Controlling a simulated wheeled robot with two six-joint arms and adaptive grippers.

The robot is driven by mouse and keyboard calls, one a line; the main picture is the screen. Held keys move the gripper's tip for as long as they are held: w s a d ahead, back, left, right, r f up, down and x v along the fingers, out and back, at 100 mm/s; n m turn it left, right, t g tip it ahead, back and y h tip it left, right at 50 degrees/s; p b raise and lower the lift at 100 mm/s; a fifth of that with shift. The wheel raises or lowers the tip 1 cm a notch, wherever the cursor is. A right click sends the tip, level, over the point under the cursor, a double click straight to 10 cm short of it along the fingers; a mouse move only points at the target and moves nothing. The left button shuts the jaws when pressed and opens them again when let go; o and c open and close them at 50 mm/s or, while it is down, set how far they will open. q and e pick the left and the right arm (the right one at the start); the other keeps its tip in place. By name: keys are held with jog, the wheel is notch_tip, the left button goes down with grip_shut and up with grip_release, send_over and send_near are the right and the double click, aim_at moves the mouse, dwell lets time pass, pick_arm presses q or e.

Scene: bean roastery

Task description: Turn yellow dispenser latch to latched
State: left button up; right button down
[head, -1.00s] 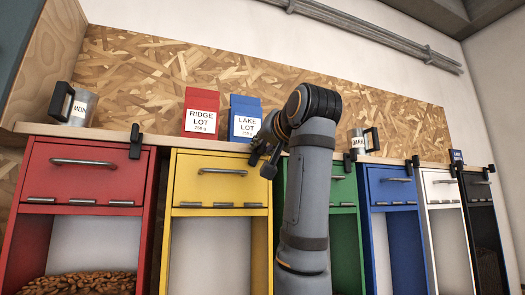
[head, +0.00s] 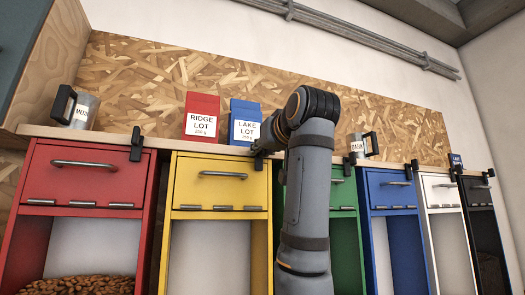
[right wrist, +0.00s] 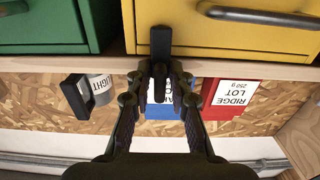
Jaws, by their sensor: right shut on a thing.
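The yellow dispenser (head: 222,185) stands between the red and green ones. Its black latch (head: 259,164) is at the top right corner, by the shelf edge. In the right wrist view the latch (right wrist: 160,42) is a straight upright bar over the yellow dispenser's left edge (right wrist: 185,25). My right gripper (right wrist: 161,75) is shut on the latch at the shelf edge. In the head view my right arm partly hides the gripper (head: 266,150). My left gripper is not in view.
Red (head: 202,117) and blue (head: 245,122) bags stand on the shelf (head: 180,147) close to my gripper. The red dispenser (head: 85,182) stands left; green (head: 343,192), blue, white and black ones stand right.

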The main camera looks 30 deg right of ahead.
jog(key=c, duration=1.4)
grip_release()
jog(key=shift+s, duration=0.15)
jog(key=v, duration=0.7)
jog(key=shift+s, duration=0.25)
jog(key=shift+w, duration=0.2)
jog(key=shift+s, duration=0.15)
